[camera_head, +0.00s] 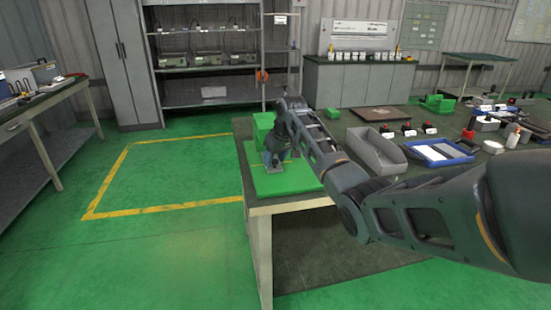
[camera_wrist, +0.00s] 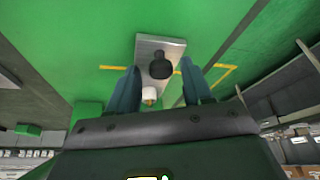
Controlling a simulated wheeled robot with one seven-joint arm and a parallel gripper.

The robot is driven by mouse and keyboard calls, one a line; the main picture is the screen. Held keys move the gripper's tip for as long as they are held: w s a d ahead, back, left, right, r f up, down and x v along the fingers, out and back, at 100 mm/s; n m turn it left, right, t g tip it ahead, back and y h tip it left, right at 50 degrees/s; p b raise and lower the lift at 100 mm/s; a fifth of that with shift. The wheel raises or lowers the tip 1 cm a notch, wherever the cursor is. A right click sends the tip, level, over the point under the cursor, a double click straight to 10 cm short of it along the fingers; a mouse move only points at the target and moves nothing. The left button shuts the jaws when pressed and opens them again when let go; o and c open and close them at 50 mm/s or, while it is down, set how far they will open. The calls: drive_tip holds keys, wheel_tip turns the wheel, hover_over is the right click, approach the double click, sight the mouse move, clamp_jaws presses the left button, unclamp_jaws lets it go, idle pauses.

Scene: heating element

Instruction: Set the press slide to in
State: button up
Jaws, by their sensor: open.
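The green press stands at the near left corner of the worktable, with its upright block (camera_head: 263,122) behind my gripper and its flat base (camera_head: 272,185) below. In the wrist view a silver metal plate (camera_wrist: 148,50) carries a round black knob (camera_wrist: 160,66), which looks like the slide's handle. A small white piece with a brass tip (camera_wrist: 149,94) sits just below the knob. My gripper (camera_wrist: 162,76) is open, with one finger on each side of the knob; I cannot tell whether they touch it. In the head view my gripper (camera_head: 276,156) points down and hides part of the press.
A grey open bin (camera_head: 377,150) and a blue-rimmed tray (camera_head: 438,152) stand to the right on the table. A dark brown board (camera_head: 385,113) lies behind them. Several small parts fill the right side. The floor left of the table is clear inside yellow tape (camera_head: 150,210).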

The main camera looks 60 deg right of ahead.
drive_tip(key=v, duration=0.7)
drive_tip(key=shift+s+r, duration=0.15)
drive_tip(key=shift+r, duration=0.2)
drive_tip(key=shift+a, duration=0.1)
